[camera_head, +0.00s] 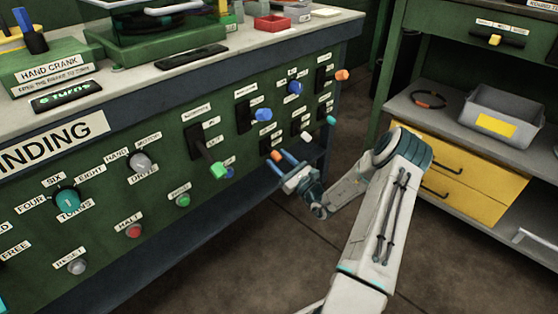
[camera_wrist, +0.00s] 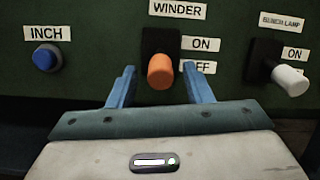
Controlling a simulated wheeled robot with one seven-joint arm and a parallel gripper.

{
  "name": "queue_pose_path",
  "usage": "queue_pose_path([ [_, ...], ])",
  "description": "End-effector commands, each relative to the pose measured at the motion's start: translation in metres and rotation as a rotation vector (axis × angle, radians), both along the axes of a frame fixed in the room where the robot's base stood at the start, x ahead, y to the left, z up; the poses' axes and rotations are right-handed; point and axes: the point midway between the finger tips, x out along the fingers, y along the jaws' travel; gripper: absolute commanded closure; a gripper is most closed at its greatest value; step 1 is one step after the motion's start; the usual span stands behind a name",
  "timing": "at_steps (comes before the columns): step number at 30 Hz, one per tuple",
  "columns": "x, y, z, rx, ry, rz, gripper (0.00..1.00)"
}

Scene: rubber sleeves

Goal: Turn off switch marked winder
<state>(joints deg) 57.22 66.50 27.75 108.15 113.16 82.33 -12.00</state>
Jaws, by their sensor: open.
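The winder switch has an orange knob (camera_wrist: 160,72) on a black plate (camera_wrist: 160,40) under the WINDER label (camera_wrist: 177,9). ON and a partly covered OFF label sit to its right. The knob juts toward the camera and appears level with OFF; I cannot tell its true position. My gripper (camera_wrist: 159,70) is open, one blue finger on each side of the knob, with visible gaps and no clear contact. In the head view, my gripper (camera_head: 280,163) is at the lower right of the green panel, by the orange knob (camera_head: 276,156).
A blue INCH button (camera_wrist: 46,58) is to the left and a white bench lamp switch (camera_wrist: 290,80) to the right. Other levers, including a green-tipped one (camera_head: 218,170), jut from the panel (camera_head: 110,190) nearby. A shelf with a grey bin (camera_head: 492,113) stands right; floor between is clear.

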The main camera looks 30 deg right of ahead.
Motion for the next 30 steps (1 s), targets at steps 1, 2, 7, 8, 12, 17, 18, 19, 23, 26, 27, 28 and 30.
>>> queue_pose_path([
  [1, -0.005, -0.003, -0.001, 0.001, 0.003, -0.003, 0.54],
  [2, -0.009, -0.004, -0.002, 0.001, 0.003, -0.004, 0.54],
  [7, -0.040, -0.015, -0.011, 0.004, 0.004, -0.005, 0.54],
  [8, -0.046, -0.017, -0.013, 0.004, 0.004, -0.004, 0.54],
  [12, -0.076, -0.027, -0.024, 0.004, 0.004, -0.004, 0.54],
  [17, -0.102, -0.036, -0.034, 0.003, 0.002, -0.003, 0.54],
  [18, -0.106, -0.038, -0.037, 0.003, 0.001, -0.002, 0.54],
  [19, -0.109, -0.038, -0.038, 0.002, 0.002, -0.002, 0.54],
  [23, -0.118, -0.041, -0.042, 0.001, 0.002, -0.002, 0.54],
  [26, -0.120, -0.042, -0.043, 0.001, 0.001, -0.002, 0.54],
  [27, -0.121, -0.042, -0.043, 0.001, 0.001, -0.001, 0.54],
  [28, -0.121, -0.042, -0.043, 0.001, 0.001, -0.001, 0.54],
  [30, -0.120, -0.042, -0.043, 0.001, 0.001, -0.001, 0.54],
])
